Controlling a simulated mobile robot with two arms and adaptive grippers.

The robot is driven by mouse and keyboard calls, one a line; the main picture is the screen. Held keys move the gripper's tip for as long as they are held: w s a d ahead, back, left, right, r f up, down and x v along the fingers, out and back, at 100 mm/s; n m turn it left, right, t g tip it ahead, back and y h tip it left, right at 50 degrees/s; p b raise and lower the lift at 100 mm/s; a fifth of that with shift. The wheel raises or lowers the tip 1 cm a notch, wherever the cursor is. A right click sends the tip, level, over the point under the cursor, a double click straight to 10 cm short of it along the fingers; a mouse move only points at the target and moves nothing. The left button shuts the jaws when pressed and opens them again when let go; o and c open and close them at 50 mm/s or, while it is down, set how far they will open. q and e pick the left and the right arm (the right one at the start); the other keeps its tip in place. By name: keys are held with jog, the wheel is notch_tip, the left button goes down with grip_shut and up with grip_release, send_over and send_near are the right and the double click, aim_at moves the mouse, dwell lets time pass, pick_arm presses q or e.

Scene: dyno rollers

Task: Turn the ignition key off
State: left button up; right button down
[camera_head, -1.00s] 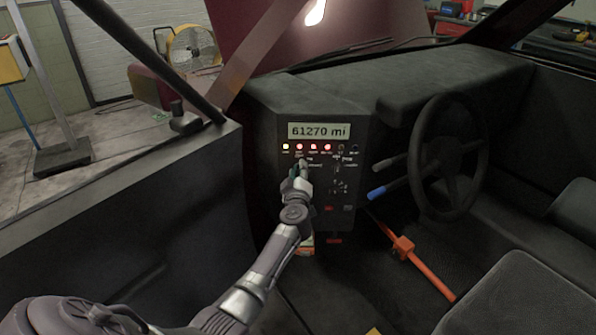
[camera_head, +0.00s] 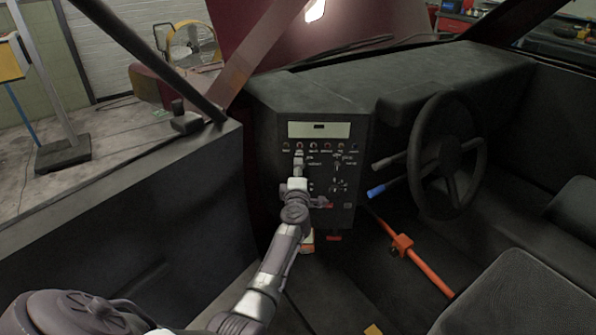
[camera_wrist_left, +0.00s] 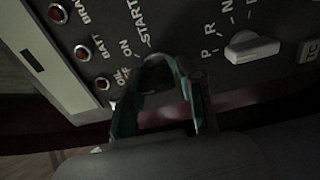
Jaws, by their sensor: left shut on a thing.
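The ignition key (camera_wrist_left: 158,76) is on the dark control panel (camera_head: 345,215), and in the left wrist view it sits between my finger pads, mostly covered by them. My left gripper (camera_head: 298,165) reaches the panel's upper left part and is shut on the key; its teal fingers (camera_wrist_left: 160,100) show in the left wrist view. The words ON and START are printed beside the key. The panel display (camera_head: 318,130) shows only a short dark mark, and the row of warning lamps (camera_head: 313,147) looks unlit. My right gripper is not in view.
A gear selector knob (camera_wrist_left: 252,46) sits beside the key. The steering wheel (camera_head: 445,155), a blue-tipped lever (camera_head: 378,192) and an orange bar (camera_head: 425,265) are to the right. The open door (camera_head: 130,210) stands at the left.

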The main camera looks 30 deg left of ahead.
pick_arm(q)
jog(key=shift+w+r, duration=0.1)
jog(key=shift+r, duration=0.25)
jog(key=o, duration=1.1)
jog(key=shift+c, duration=0.2)
jog(key=shift+f, duration=0.1)
jog(key=shift+s+d+f, duration=0.15)
jog(key=shift+s+f, duration=0.05)
jog(key=shift+s, duration=0.1)
jog(key=v, duration=1.1)
jog(key=shift+s, duration=0.2)
jog(key=shift+d+r, duration=0.1)
jog(key=shift+r, duration=0.05)
